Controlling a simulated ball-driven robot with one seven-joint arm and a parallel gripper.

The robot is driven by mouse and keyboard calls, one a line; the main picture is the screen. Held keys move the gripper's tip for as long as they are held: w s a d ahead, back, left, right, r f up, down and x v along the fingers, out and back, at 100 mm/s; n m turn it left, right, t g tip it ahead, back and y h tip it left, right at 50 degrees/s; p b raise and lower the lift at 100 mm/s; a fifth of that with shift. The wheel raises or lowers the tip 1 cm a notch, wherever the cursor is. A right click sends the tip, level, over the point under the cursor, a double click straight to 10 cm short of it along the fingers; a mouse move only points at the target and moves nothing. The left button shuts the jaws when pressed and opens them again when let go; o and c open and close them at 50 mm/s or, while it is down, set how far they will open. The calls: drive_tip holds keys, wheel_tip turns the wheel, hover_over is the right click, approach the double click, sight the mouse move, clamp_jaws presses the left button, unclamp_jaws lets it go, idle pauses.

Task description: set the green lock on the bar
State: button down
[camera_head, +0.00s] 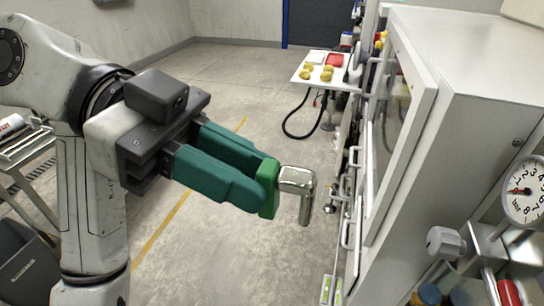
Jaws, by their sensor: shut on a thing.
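The green lock (268,198) has a green body and a shiny silver shackle (298,180) that bends downward at its right end. My gripper (258,183), with two teal fingers, is shut on the green body. The fingers hide part of the body. The lock is held in the air, left of the grey cabinet and apart from it. Metal bars and handles (347,232) run along the cabinet's left side. I cannot tell which of them is the task's bar.
The grey cabinet (472,105) with a windowed door fills the right side. A dial gauge (526,191) and a knob (445,243) are at its front. A white tray (299,76) with yellow items stands at the back. A table (45,150) is at left. The middle floor is clear.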

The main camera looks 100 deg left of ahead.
drive_tip(key=w+d+p, duration=0.2)
drive_tip(key=w, duration=2.1)
drive_tip(key=shift+w+p, duration=0.35)
drive_tip(key=shift+w, duration=0.05)
idle(1.9)
drive_tip(key=shift+w, duration=0.1)
drive_tip(key=shift+f+b, duration=2)
drive_tip(key=shift+f, duration=0.3)
drive_tip(key=c, duration=0.9)
unclamp_jaws()
